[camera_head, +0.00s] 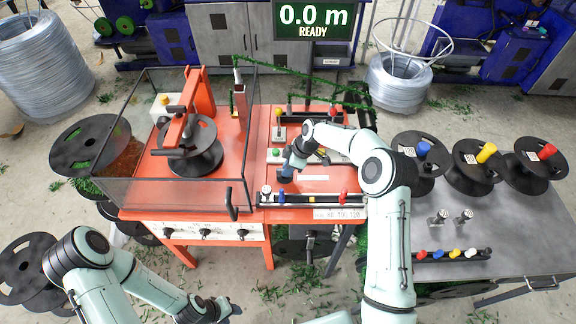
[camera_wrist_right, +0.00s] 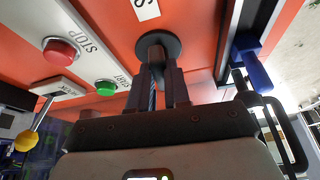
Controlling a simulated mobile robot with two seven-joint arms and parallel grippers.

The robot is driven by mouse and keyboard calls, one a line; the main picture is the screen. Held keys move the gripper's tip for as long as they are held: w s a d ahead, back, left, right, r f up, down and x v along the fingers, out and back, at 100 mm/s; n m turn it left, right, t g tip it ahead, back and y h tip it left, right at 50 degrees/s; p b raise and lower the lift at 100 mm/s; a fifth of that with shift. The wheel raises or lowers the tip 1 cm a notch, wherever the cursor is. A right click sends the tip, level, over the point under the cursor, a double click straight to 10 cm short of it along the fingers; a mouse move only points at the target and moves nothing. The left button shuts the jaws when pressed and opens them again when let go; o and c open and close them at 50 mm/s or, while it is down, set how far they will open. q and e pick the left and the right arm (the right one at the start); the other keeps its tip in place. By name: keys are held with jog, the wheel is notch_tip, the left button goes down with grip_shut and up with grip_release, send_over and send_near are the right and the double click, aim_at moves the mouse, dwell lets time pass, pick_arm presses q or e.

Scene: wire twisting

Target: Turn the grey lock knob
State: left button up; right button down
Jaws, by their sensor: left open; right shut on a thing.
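The grey lock knob (camera_wrist_right: 155,46) is a dark round base with a short stem on the orange panel, in the right wrist view. My right gripper (camera_wrist_right: 163,82) is shut on its stem, one finger on each side. In the head view my right gripper (camera_head: 286,172) is low over the orange machine top and hides most of the knob. My left gripper (camera_head: 220,308) is open and empty at the bottom of the head view, away from the machine.
A red STOP button (camera_wrist_right: 60,51), green START button (camera_wrist_right: 105,87) and yellow-tipped lever (camera_wrist_right: 27,141) stand close by. A blue handle (camera_wrist_right: 252,62) is on the other side. A glass-walled guard (camera_head: 150,192) encloses the spool left. A grey table (camera_head: 500,215) holds spools right.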

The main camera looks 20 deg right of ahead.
jog(key=shift+w+n, duration=0.15)
jog(key=shift+n, duration=0.15)
dwell(0.4)
jog(key=c, duration=1.1)
grip_release()
jog(key=v, duration=1.3)
jog(key=shift+d+r, duration=0.2)
